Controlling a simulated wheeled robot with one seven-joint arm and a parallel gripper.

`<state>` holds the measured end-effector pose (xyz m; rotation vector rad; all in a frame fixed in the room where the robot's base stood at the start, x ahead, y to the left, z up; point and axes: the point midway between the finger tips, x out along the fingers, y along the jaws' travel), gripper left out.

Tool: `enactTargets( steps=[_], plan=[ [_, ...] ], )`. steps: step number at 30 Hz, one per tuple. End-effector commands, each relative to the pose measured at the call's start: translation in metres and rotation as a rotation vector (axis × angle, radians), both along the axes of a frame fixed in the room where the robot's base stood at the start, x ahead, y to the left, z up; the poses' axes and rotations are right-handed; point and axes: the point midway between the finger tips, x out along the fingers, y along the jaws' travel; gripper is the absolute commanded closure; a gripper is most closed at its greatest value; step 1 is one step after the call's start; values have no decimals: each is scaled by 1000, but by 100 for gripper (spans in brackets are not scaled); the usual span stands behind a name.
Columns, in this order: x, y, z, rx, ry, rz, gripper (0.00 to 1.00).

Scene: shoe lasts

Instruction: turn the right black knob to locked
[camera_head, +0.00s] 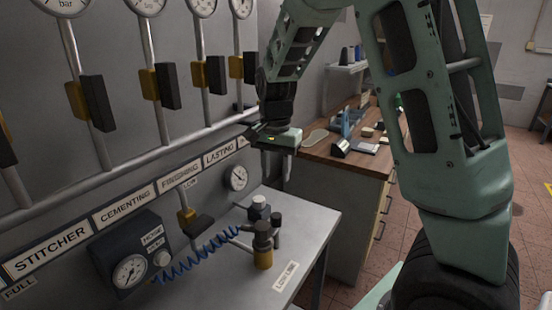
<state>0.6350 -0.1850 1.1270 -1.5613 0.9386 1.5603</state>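Several black block-shaped handles sit on yellow valve bodies along the grey wall panel. The rightmost black handle (250,68) is upright, partly beside my arm. Lower down, a brass-coloured fitting with a dark cap (263,236) stands on the grey bench, with a smaller dark knob (277,220) at its right. I cannot tell which of these is the task's right black knob, and no locked mark is readable. My gripper (262,134) is near the panel, right of the LASTING label and below the rightmost handle.
A gauge box (128,262) with a blue coiled hose (200,255) is at lower left. A small gauge (237,178) is on the panel below my gripper. A wooden-topped workbench (345,165) with tools stands behind. The grey bench (315,222) has bare room at right.

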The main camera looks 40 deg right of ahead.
Motion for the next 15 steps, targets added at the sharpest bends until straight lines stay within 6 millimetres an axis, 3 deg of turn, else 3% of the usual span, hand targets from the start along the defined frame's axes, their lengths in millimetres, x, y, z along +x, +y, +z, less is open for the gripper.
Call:
enactTargets(
  steps=[6, 15],
  plan=[
    [0, 0, 28, 0, -1, -1, 62],
    [0, 0, 34, 0, 1, 0, 62]
  ],
)
